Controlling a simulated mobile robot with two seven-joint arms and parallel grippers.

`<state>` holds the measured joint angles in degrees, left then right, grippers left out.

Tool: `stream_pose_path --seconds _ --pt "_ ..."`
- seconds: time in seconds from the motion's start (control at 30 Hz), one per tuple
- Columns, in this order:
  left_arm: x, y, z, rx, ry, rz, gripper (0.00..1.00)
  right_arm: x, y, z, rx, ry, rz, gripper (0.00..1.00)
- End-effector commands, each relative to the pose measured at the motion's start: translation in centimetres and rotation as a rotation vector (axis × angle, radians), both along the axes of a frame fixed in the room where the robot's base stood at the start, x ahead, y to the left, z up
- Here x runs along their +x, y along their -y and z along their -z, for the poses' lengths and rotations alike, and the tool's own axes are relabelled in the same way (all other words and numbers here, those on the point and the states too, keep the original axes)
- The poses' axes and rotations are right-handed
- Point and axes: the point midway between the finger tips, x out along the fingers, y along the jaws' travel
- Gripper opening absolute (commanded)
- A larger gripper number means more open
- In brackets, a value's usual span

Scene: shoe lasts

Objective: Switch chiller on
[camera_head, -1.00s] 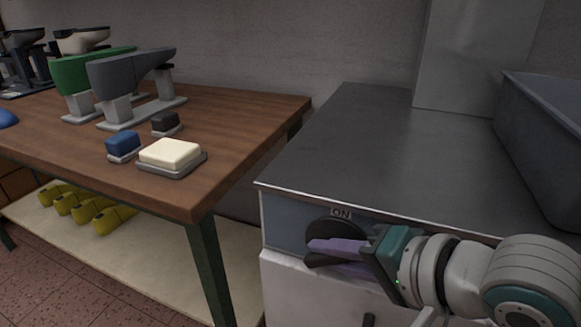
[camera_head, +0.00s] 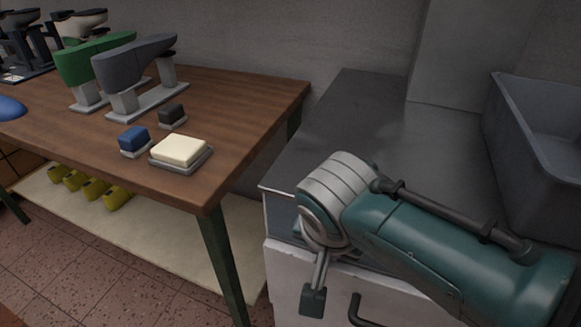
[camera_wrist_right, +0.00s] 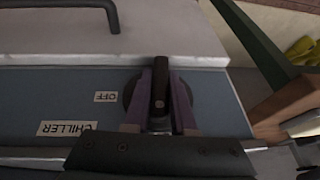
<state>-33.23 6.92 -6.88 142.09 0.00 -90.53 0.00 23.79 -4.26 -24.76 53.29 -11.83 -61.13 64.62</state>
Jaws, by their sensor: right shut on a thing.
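The chiller (camera_head: 280,209) is the steel-topped unit at the right in the head view. My arm covers its knob there. In the right wrist view the black knob lever (camera_wrist_right: 160,82) stands on a round dark dial (camera_wrist_right: 130,93), lined up with the picture's vertical. My right gripper (camera_wrist_right: 160,100) is shut on the lever, one purple finger on each side. An OFF label (camera_wrist_right: 105,96) lies beside the dial and a CHILLER label (camera_wrist_right: 67,128) further off, both upside down. The ON label is hidden. My left gripper is not in view.
A wooden table (camera_head: 235,110) at the left holds shoe-last stands, a cream block (camera_head: 180,150) and smaller blocks. A gap separates it from the chiller. A grey bin (camera_head: 545,150) sits on the chiller top. A dark door handle (camera_head: 356,310) is below my arm.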

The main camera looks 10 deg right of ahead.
Motion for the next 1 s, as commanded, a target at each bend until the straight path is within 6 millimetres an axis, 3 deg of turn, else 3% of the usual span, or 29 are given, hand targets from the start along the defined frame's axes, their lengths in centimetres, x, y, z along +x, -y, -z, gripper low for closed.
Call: stream_pose_path --seconds 0.77,0.8,1.0 --pt "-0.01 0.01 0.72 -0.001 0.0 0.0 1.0 0.04 0.18 0.1 -0.093 -0.059 -0.001 0.0" --pt "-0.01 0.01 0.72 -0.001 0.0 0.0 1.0 0.03 0.19 0.1 -0.093 -0.059 -0.001 0.26" --pt "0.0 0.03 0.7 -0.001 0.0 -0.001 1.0 0.02 0.14 0.09 -0.092 -0.06 0.0 0.48"
